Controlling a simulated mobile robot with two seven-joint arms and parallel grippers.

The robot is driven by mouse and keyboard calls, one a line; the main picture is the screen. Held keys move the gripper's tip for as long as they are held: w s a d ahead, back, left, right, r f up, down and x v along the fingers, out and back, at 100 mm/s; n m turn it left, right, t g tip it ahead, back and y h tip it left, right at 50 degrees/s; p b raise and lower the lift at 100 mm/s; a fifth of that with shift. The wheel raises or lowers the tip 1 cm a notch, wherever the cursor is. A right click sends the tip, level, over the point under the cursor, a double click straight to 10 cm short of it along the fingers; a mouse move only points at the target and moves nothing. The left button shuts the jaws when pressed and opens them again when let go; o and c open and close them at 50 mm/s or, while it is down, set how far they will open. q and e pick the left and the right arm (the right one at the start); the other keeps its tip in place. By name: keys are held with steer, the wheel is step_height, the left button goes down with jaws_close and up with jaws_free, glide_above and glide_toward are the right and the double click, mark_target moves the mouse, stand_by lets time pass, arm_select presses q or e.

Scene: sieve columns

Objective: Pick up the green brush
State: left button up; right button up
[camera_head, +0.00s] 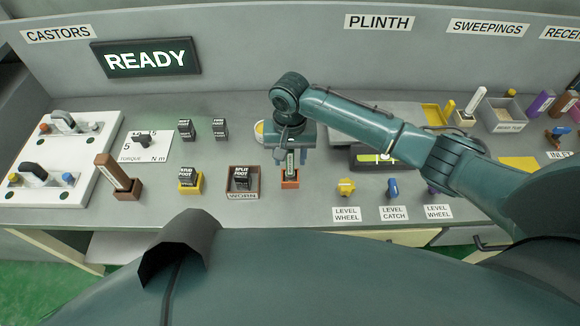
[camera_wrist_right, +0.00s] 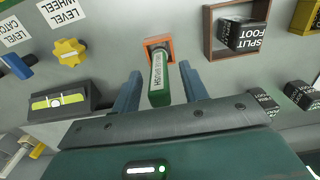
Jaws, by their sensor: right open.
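The green brush (camera_wrist_right: 159,82) stands upright in a small orange holder (camera_wrist_right: 158,42). In the head view the brush (camera_head: 290,163) shows below my right gripper, in the orange holder (camera_head: 290,182) on the bench. My right gripper (camera_wrist_right: 160,68) is open, with one finger on each side of the brush handle in the right wrist view. Gaps show between the handle and both fingers. The brush's lower end is hidden in the holder. My left gripper is not in view.
A brown tray marked WORN (camera_head: 242,195) holding a dark SPLIT FOOT block is left of the holder. A yellow level wheel (camera_head: 346,187) and blue level catch (camera_head: 393,189) are to its right. A dark device with a yellow-green level (camera_head: 375,160) lies behind them.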

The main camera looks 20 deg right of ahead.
mark_target(290, 167)
step_height(290, 167, down, 3)
steer(key=shift+r, duration=0.2)
steer(key=shift+c, duration=0.5)
jaws_close()
